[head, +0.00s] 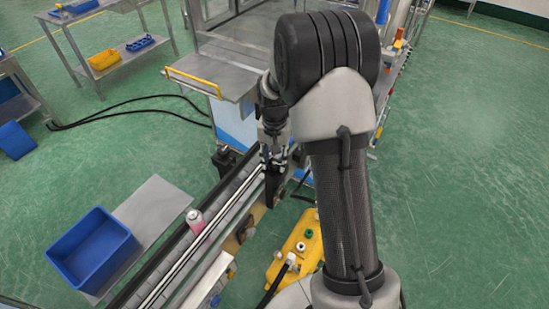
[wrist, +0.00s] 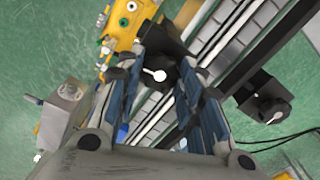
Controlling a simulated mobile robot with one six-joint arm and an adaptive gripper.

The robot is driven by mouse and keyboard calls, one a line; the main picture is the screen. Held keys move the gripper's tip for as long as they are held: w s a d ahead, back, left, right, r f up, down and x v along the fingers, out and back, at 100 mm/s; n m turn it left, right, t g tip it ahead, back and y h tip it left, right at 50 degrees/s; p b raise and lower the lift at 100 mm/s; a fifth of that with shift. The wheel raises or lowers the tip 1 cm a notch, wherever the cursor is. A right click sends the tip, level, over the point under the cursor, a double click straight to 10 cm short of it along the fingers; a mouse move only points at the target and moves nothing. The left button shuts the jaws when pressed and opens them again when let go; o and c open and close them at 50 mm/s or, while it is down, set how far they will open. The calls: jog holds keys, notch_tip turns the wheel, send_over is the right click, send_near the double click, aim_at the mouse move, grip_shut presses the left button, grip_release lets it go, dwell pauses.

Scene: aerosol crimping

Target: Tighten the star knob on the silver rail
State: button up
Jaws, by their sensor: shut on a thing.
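The silver rail (head: 215,222) runs diagonally along the conveyor in the head view, and it also crosses the wrist view (wrist: 228,62). My gripper (head: 271,192) points down at the near side of the rail. In the wrist view my gripper (wrist: 165,72) has its two blue-grey fingers around a dark knob (wrist: 157,75) with a pale pin at its centre. It is shut on this knob. The knob's lobes are mostly hidden by the fingers, so its star shape is unclear. In the head view my gripper and arm hide much of it.
A pink can (head: 196,221) stands on the conveyor. Another dark knob or bracket (head: 246,229) sits along its near side. A yellow unit (head: 297,246) stands close by on the right. A blue bin (head: 92,249) stands left.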

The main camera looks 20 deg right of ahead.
aim_at(274, 163)
jog(key=shift+m, duration=0.9)
jog(key=o, duration=1.1)
notch_tip(274, 163, up, 12)
jog(key=shift+r, duration=0.1)
